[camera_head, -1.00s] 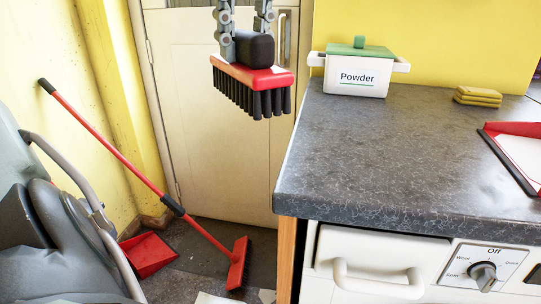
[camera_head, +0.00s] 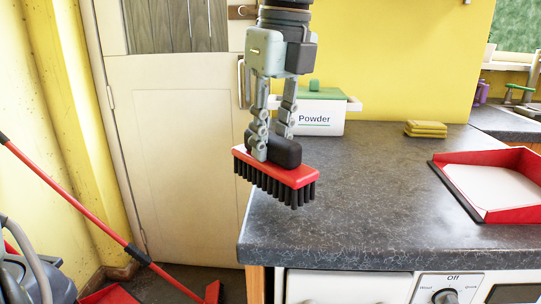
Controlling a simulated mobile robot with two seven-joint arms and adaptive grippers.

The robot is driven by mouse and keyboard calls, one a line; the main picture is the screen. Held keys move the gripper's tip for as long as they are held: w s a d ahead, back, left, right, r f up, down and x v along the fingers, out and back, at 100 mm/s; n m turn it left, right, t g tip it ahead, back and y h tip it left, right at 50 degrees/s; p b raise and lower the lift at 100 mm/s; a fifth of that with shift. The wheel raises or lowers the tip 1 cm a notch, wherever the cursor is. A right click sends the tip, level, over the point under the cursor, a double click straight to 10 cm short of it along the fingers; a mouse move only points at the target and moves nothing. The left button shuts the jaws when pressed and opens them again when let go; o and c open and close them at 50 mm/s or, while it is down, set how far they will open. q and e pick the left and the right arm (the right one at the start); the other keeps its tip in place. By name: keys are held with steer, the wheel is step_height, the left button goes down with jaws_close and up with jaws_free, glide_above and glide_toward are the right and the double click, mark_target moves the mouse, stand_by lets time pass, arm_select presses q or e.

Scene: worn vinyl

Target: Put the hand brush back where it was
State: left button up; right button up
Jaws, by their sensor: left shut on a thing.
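The hand brush (camera_head: 290,176) has a red body, a black grip on top and black bristles pointing down. My left gripper (camera_head: 274,148) comes down from the top of the head view and is shut on the brush's black grip. The brush hangs over the left edge of the dark worktop (camera_head: 370,185), in front of the powder box. I cannot tell how high its bristles are above the worktop. A red dustpan (camera_head: 515,168) with a white inside lies on the worktop at the right. My right gripper is not in view.
A white box labelled Powder (camera_head: 322,119) with a green lid stands at the back of the worktop. Yellow sponges (camera_head: 426,129) lie right of it. A long red broom (camera_head: 75,205) leans at the left. Clear worktop lies between brush and dustpan.

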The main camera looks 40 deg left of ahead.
mark_target(270, 160)
arm_select(q)
step_height(270, 160, down, 3)
steer(key=shift+s+r, duration=0.1)
steer(key=shift+r, duration=0.05)
steer(key=shift+f, duration=0.35)
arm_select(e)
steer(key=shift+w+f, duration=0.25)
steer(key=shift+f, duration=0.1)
arm_select(q)
steer(key=shift+f, duration=0.1)
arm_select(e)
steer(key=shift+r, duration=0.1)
arm_select(q)
steer(key=o, duration=1)
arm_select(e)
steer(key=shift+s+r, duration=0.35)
